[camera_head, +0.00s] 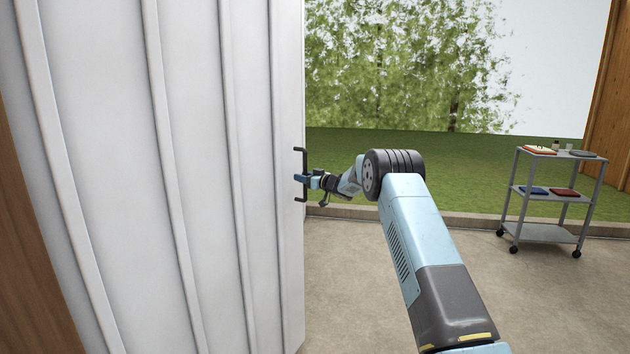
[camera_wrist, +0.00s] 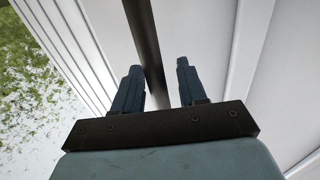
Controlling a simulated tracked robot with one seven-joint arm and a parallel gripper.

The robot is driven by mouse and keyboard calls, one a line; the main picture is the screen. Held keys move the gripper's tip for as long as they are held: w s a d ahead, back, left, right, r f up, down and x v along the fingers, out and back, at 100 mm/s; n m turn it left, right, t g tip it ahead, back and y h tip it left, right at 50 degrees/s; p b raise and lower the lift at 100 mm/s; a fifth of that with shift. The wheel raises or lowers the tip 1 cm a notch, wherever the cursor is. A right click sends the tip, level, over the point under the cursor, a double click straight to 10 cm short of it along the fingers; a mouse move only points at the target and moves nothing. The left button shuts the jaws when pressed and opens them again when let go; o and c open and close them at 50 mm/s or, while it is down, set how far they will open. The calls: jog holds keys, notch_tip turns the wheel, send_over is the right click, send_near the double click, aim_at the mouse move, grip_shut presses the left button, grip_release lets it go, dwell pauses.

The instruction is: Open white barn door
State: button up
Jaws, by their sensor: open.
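The white barn door (camera_head: 195,170), with raised vertical ribs, fills the left of the head view; its right edge borders an opening onto grass. A black bar handle (camera_head: 304,152) stands upright near that edge. My gripper (camera_head: 301,178) is at the middle of the handle. In the wrist view, the two blue fingers of my gripper (camera_wrist: 157,82) are apart, and the dark handle bar (camera_wrist: 146,40) runs between them. White door panel (camera_wrist: 205,35) shows behind the bar. I cannot tell whether either finger touches the bar.
A grey wheeled cart (camera_head: 548,193) with several items on its shelves stands on the right, near the opening. Concrete floor (camera_head: 350,290) between door and cart is clear apart from my arm. Grass (camera_head: 450,165) and trees lie beyond a low sill. A wooden post is at far right.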

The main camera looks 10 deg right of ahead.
jog(key=v, duration=1.3)
jog(key=shift+s+d, duration=0.25)
jog(key=shift+d, duration=0.1)
jog(key=shift+f, duration=0.1)
jog(key=s+d+r+m+t+h, duration=0.1)
jog(key=s+d+r+m+h, duration=0.2)
jog(key=s+r+h, duration=0.5)
jog(key=s+d+r+m+t+h, duration=0.1)
jog(key=s+d+r+m+h, duration=0.1)
jog(key=s+r, duration=0.7)
jog(key=s+d+r+m+g+h, duration=0.1)
jog(key=s+m+g+h, duration=0.15)
jog(key=s, duration=1.15)
jog(key=s+d+r+m+g+h, duration=0.1)
jog(key=s+r+g+h, duration=0.15)
jog(key=s, duration=1.15)
jog(key=s+a+f+g+y, duration=0.1)
jog(key=s+f, duration=0.3)
jog(key=s, duration=0.7)
jog(key=s+a+f+g+y, duration=0.1)
jog(key=s+a+f+g, duration=0.1)
jog(key=s, duration=0.8)
notch_tip(320, 180, down, 3)
jog(key=shift+s+r+g+y, duration=0.2)
jog(key=shift+s+g+y, duration=0.2)
jog(key=shift+g, duration=0.4)
